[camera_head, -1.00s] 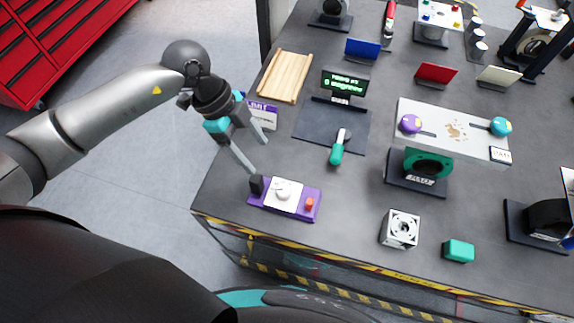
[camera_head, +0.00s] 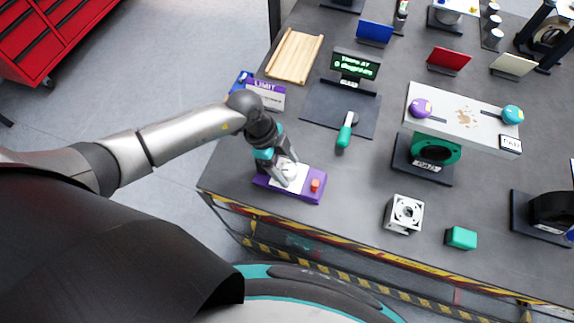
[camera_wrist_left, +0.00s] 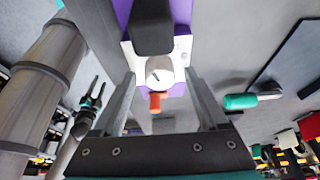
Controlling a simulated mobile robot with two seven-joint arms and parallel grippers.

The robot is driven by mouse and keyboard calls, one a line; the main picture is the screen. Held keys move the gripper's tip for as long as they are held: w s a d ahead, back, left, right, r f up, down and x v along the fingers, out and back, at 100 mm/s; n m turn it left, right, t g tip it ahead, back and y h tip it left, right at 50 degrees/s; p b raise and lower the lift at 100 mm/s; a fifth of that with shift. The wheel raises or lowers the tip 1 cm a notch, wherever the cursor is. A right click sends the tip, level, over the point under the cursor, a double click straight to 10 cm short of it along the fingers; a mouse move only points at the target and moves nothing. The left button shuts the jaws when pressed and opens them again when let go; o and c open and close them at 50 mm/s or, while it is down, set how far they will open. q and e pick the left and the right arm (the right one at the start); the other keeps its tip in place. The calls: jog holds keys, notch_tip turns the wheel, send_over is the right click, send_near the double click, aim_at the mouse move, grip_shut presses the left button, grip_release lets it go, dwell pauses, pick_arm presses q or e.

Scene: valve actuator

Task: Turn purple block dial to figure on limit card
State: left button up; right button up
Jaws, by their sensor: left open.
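The purple block (camera_head: 312,191) lies near the table's front left edge, with a white plate, a white dial (camera_wrist_left: 159,72) and a small orange-red knob (camera_wrist_left: 155,101). My left gripper (camera_head: 285,179) is over the block, its fingers pointing down. In the left wrist view its open fingers (camera_wrist_left: 160,82) stand on either side of the dial; I cannot tell if they touch it. The dial has a dark pointer mark. The limit card (camera_head: 265,94) stands behind the block, purple and white; its figure is too small to read. A dark gripper (camera_wrist_left: 91,98), apparently my right one, shows small in the wrist view.
A wooden tray (camera_head: 294,55) lies farther back. A white fan-like box (camera_head: 404,214) and a teal block (camera_head: 461,238) are to the right. Bare table lies between.

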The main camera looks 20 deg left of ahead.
pick_arm(q)
jog(key=shift+f, duration=0.1)
jog(key=shift+c, duration=0.3)
grip_shut()
dwell(0.4)
